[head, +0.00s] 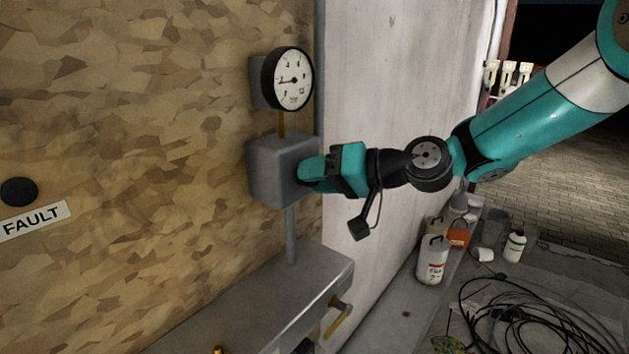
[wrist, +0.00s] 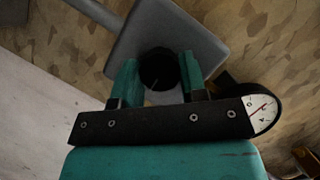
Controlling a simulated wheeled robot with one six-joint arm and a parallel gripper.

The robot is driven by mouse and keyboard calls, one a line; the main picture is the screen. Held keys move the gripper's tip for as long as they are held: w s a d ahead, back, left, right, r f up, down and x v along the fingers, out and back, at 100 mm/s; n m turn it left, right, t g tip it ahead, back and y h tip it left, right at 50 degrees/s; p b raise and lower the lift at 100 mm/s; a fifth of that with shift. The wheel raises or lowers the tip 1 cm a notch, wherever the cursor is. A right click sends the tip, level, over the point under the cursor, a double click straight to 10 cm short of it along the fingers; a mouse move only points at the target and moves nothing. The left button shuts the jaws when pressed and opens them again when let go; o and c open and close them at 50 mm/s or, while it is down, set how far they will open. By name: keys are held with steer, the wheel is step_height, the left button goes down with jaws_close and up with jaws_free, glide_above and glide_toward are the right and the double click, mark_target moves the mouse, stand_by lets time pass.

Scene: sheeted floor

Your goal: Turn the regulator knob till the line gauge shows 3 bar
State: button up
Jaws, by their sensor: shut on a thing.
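The line gauge (head: 291,79) is a round white dial in a black case. Its red needle points left and slightly down, on the low-number side; the exact reading is too small to tell. It shows partly in the wrist view (wrist: 263,111). Below it is the grey regulator box (head: 270,172), also in the wrist view (wrist: 197,42). The dark round regulator knob (wrist: 156,69) sits on the box face, with a pale line on it. My gripper (wrist: 160,72) is shut on the knob, one green finger on each side. In the head view my gripper (head: 308,174) hides the knob.
A grey ledge (head: 270,300) with a brass lever (head: 338,317) is below the box. A FAULT label (head: 34,221) and black button (head: 18,191) are on the board at left.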

steer(key=shift+w+d+m, duration=0.15)
steer(key=shift+m, duration=0.35)
steer(key=shift+r, duration=0.1)
steer(key=o, duration=0.9)
steer(key=shift+y, duration=0.3)
steer(key=b+v, duration=0.5)
steer(key=v, duration=1.2)
steer(key=shift+d, duration=0.2)
